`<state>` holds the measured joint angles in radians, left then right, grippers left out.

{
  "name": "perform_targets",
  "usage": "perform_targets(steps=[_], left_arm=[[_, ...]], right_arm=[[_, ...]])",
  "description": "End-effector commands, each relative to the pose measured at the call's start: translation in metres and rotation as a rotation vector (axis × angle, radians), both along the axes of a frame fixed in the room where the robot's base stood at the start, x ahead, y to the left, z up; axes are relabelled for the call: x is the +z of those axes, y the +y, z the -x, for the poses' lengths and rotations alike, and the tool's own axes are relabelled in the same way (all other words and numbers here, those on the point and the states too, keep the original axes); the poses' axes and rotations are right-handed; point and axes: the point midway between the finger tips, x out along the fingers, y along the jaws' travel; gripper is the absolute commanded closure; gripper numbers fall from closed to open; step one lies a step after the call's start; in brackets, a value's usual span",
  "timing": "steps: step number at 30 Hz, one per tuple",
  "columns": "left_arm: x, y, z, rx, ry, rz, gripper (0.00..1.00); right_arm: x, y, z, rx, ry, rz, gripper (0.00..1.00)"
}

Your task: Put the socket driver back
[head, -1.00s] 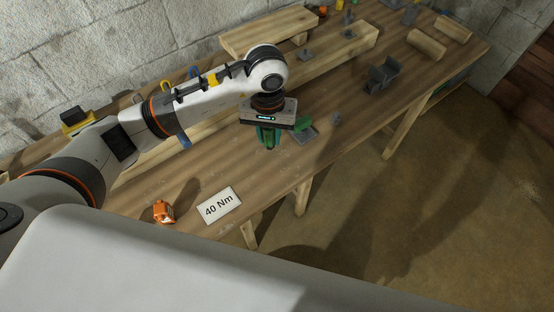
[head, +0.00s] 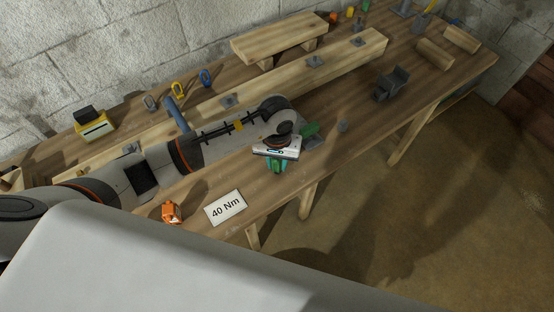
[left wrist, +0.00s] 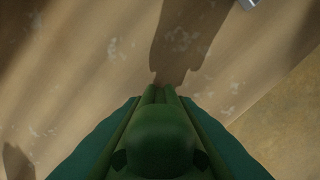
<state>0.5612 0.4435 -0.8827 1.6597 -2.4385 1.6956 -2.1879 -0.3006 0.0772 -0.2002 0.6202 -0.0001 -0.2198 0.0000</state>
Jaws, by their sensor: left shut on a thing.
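My left gripper (head: 277,166) points down over the front part of the workbench, to the right of the 40 Nm card. It is shut on a dark green rounded thing, which looks like the handle of the socket driver (left wrist: 163,128) in the left wrist view. The handle sits between the teal fingers, and its lower end is hidden. A shadow falls on the wood beyond it. Another green thing (head: 309,129) is at a grey plate (head: 314,142) just behind and right of the gripper. My right gripper is not in view.
The 40 Nm card (head: 226,207) and a small orange thing (head: 171,211) lie near the front edge. A long wooden beam (head: 345,53) with grey fittings runs along the bench. A grey bracket (head: 391,83) and a small grey piece (head: 342,126) stand to the right.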

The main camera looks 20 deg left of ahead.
Motion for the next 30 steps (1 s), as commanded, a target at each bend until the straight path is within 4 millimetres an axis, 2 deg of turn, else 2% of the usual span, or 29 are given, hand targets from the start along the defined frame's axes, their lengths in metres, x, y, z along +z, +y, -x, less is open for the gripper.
perform_targets(steps=[3,4,7,15,18,20,23,30], left_arm=[[-0.004,0.0,0.0,-0.001,-0.001,0.0,1.0],[-0.003,0.0,0.0,-0.001,0.0,0.0,0.68],[-0.002,0.0,0.0,-0.001,0.0,0.0,0.51],[-0.002,0.0,0.0,0.0,0.0,0.0,0.51],[0.003,0.0,0.0,0.001,0.001,0.001,0.51],[0.007,0.0,-0.001,-0.001,-0.003,0.0,0.51],[0.024,0.001,-0.002,-0.002,-0.006,-0.002,0.51],[0.077,0.001,-0.001,-0.003,-0.007,-0.002,0.51]], right_arm=[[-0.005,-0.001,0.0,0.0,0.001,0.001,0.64],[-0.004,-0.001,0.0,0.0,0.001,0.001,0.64],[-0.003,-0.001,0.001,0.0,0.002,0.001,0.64],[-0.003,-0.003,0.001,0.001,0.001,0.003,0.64],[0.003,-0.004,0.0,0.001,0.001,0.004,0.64],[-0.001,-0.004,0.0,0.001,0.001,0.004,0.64],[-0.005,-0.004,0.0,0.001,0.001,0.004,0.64],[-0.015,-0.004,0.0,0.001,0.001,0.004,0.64]])
